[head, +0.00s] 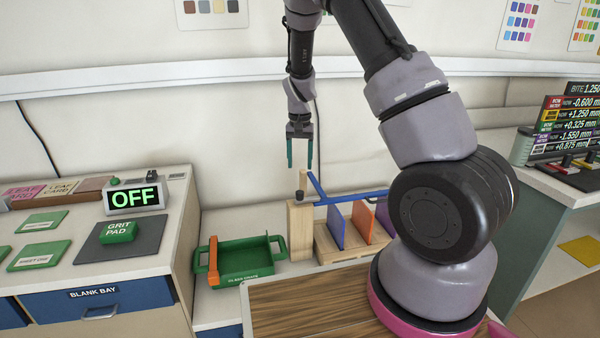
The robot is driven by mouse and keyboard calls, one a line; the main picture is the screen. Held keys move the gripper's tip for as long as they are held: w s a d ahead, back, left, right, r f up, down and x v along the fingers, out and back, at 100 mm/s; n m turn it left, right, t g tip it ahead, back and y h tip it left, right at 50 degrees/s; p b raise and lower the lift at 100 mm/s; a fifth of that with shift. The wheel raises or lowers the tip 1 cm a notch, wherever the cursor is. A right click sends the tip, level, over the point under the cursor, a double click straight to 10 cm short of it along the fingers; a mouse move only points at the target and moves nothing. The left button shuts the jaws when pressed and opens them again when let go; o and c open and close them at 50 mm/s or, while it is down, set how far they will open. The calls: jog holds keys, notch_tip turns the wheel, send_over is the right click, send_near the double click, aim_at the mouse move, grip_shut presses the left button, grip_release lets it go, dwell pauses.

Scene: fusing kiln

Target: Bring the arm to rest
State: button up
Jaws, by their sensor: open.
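My arm rises from a pink-ringed base at the lower right and arches over toward the wall. My gripper (300,155) hangs down from the wrist with two green fingers pointing downward. The fingers are apart, with nothing visible between them. They are above a wooden post (301,228) and the wooden rack beside it, apparently not touching either.
A green tray (244,258) with an orange bar stands below left of my gripper. A rack with colored panels (337,227) and a blue bar is below right. The left counter holds a GRIT PAD block (119,231) and an OFF display (136,198). Numeric readouts (572,125) stand right.

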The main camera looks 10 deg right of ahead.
jog(key=shift+r, duration=0.25)
jog(key=s+d+r+t+y, duration=0.15)
jog(key=s+r, duration=0.35)
jog(key=r, duration=0.6)
jog(key=s+r+t+y, duration=0.15)
jog(key=s+r, duration=0.35)
jog(key=r, duration=0.6)
jog(key=s+r+t, duration=0.1)
jog(key=s+r, duration=0.2)
jog(key=s, duration=0.3)
jog(key=s+d+r+t, duration=0.1)
jog(key=s+r, duration=0.2)
jog(key=s, duration=0.3)
jog(key=s+r+t+h, duration=0.1)
jog(key=s+r+t, duration=0.1)
jog(key=s, duration=0.5)
jog(key=shift+d+r, duration=0.3)
jog(key=shift+r, duration=0.4)
